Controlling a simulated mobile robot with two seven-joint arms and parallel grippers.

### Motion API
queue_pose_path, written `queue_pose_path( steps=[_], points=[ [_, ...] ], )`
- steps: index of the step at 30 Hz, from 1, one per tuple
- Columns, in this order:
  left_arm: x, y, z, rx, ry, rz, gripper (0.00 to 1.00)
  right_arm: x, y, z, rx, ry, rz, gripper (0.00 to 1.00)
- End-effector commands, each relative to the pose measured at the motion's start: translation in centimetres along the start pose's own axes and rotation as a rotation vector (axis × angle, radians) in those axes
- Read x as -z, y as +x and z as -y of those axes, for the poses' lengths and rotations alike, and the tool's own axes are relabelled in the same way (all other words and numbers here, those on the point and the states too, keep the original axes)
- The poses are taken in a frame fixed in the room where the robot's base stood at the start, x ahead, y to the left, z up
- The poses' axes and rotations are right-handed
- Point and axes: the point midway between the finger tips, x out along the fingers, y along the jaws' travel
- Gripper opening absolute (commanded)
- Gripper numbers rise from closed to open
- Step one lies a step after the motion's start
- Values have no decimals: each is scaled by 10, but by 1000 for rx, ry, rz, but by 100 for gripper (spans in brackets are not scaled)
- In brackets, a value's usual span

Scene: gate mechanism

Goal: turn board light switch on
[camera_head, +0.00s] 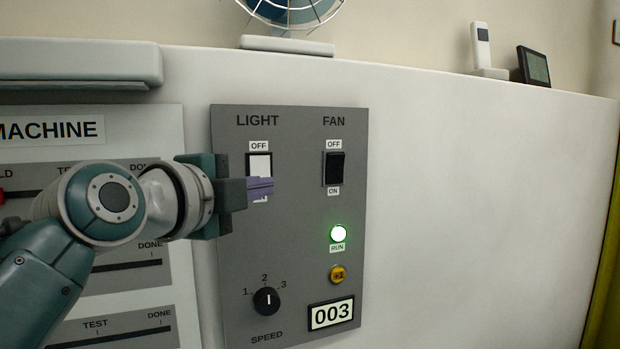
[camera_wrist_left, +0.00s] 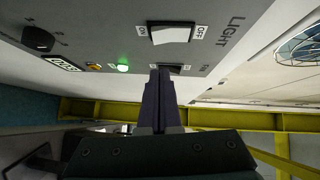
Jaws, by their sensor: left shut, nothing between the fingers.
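The light switch (camera_head: 260,165) is a white rocker under the LIGHT label on the grey board (camera_head: 300,235), with an OFF tag above it. My left gripper (camera_head: 262,188) is shut and empty. Its purple fingertips are in front of the switch's lower part and cover most of the tag below it. In the left wrist view the white light switch (camera_wrist_left: 171,34) shows whole, beyond the shut fingers (camera_wrist_left: 159,75). I cannot tell whether the fingertips touch the board. My right gripper is not in view.
A black fan switch (camera_head: 335,168) sits to the right, above a lit green RUN lamp (camera_head: 338,233) and a yellow button (camera_head: 338,274). A speed knob (camera_head: 267,300) and a 003 display (camera_head: 331,315) are lower. The white wall panel to the right is bare.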

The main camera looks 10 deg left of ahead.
Motion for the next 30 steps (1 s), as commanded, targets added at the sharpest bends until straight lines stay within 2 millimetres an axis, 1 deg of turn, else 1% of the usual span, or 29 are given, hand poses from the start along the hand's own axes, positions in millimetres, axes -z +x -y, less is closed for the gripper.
queue_pose_path(
  steps=[1, 3, 9, 15, 23, 26, 29, 30],
  points=[
    [0, 7, 2, -1, -4, -1, 0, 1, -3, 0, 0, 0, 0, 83],
    [-10, 14, 2, -2, 0, 1, 0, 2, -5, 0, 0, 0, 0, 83],
    [-24, 28, 0, -1, 0, 0, 0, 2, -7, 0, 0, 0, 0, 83],
    [-28, 32, 0, 0, 0, 0, 0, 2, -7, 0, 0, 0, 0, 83],
    [-28, 32, 0, 0, 0, 0, 0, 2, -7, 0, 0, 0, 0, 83],
    [-29, 32, -3, 4, 5, 0, 0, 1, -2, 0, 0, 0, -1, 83],
    [-32, 35, -8, 23, 25, 1, 0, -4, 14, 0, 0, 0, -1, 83],
    [-34, 36, -10, 35, 38, 2, 0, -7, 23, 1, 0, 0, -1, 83]
  ],
)
